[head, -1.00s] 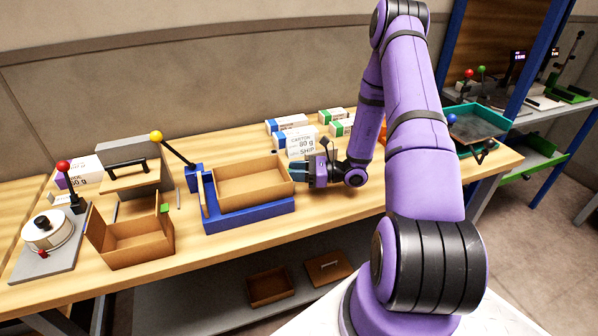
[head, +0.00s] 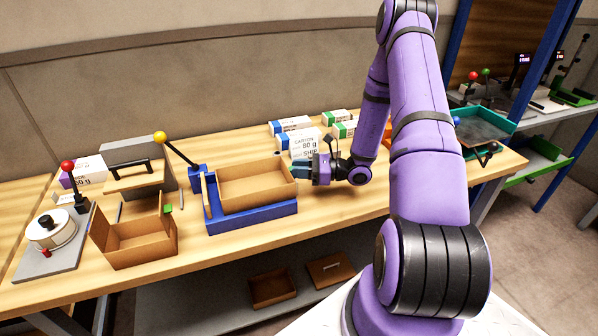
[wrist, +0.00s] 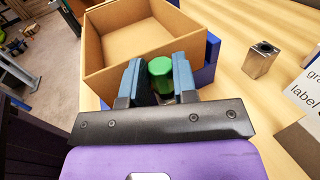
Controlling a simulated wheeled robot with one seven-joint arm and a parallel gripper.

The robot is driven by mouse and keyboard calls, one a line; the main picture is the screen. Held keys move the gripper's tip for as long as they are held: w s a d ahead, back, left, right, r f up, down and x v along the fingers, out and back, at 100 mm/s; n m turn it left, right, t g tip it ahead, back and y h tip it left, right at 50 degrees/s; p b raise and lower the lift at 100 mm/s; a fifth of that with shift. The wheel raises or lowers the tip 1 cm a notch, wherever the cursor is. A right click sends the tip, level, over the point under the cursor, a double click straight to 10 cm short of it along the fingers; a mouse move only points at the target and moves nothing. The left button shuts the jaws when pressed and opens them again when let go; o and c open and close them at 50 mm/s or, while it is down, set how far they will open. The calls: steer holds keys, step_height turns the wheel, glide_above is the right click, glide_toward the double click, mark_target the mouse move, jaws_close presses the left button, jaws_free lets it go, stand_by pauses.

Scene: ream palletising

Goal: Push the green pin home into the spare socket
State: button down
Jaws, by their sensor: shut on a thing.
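In the wrist view the green pin (wrist: 161,69) shows its six-sided green head between the two blue fingers of my gripper (wrist: 160,76), which is shut on it. The pin's lower end is mostly hidden by the fingers and the gripper body, so I cannot tell whether it sits in anything. A square metal block (wrist: 261,59) with a dark hole in its top, which looks like a socket, stands apart to the right on the table. In the head view my gripper (head: 304,171) is at the right end of the open carton; the pin is hidden there.
The open cardboard carton (head: 257,200) sits in a blue fixture (head: 250,219) close to my fingers. White labelled packs (head: 304,145) stand behind my gripper. A yellow-knobbed lever (head: 178,150) rises left of the carton. Bare table (head: 330,203) lies in front of my gripper.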

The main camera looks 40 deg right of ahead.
steer(key=shift+r, duration=2.05)
steer(key=shift+r, duration=0.15)
step_height(320, 180, up, 4)
steer(key=shift+f, duration=0.15)
